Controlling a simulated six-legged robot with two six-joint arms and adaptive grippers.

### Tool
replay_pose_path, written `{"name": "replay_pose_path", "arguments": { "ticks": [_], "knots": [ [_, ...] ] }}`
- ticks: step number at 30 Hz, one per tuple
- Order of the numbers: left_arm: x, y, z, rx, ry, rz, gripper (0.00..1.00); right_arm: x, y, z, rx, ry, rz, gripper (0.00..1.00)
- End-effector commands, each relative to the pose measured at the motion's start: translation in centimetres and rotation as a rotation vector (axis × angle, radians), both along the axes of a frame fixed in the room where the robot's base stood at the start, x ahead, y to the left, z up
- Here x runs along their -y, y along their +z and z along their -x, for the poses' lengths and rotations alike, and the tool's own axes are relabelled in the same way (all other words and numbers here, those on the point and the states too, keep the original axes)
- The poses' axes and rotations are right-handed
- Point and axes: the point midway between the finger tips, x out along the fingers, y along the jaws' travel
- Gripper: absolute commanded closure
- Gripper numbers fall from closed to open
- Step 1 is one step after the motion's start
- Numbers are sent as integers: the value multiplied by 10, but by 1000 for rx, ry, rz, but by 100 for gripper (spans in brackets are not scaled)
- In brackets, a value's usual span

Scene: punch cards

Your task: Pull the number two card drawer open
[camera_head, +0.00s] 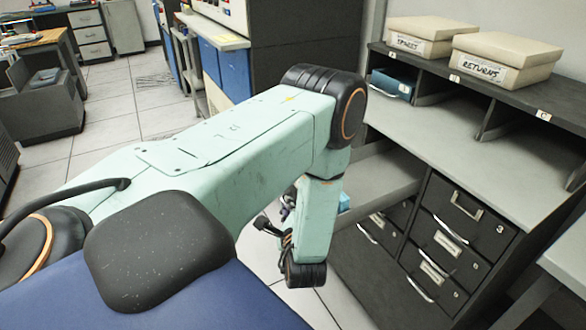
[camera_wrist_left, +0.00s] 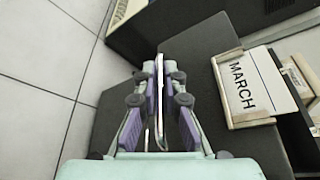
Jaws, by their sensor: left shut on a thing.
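My left gripper (camera_wrist_left: 160,72) is shut on a thin, pale metal handle (camera_wrist_left: 160,105) in the left wrist view. A dark drawer front (camera_wrist_left: 205,42) lies beyond the fingers. In the head view my left gripper (camera_head: 284,212) is partly hidden by my own arm, at the left side of the cabinet. The held drawer's front and number are hidden there, so I cannot tell its number. My right gripper is in neither view.
Shut dark drawers with silver handles, one marked 3 (camera_head: 468,209), fill the cabinet's right side. Two lidded boxes, one marked RETURNS (camera_head: 505,62), stand on the shelf above. The pale worktop (camera_head: 450,125) is clear. Tiled floor (camera_head: 110,115) lies open at the left.

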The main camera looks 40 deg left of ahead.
Motion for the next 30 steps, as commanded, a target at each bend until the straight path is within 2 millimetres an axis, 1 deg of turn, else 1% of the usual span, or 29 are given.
{"name": "replay_pose_path", "arguments": {
  "ticks": [1, 6, 20, 21, 29, 30],
  "knots": [
    [0, -3, 7, -16, 1, 6, 100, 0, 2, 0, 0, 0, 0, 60],
    [-2, -4, 13, -14, 0, 7, 100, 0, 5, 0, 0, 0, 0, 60],
    [-3, -4, 16, -13, 0, 7, 100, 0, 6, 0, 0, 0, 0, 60],
    [-3, -4, 16, -13, -1, 6, 90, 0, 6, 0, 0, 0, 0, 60],
    [-4, -2, 15, -8, 0, 4, 68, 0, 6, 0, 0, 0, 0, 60],
    [-4, -2, 15, -6, 1, 3, 68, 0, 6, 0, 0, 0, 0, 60]
  ]
}}
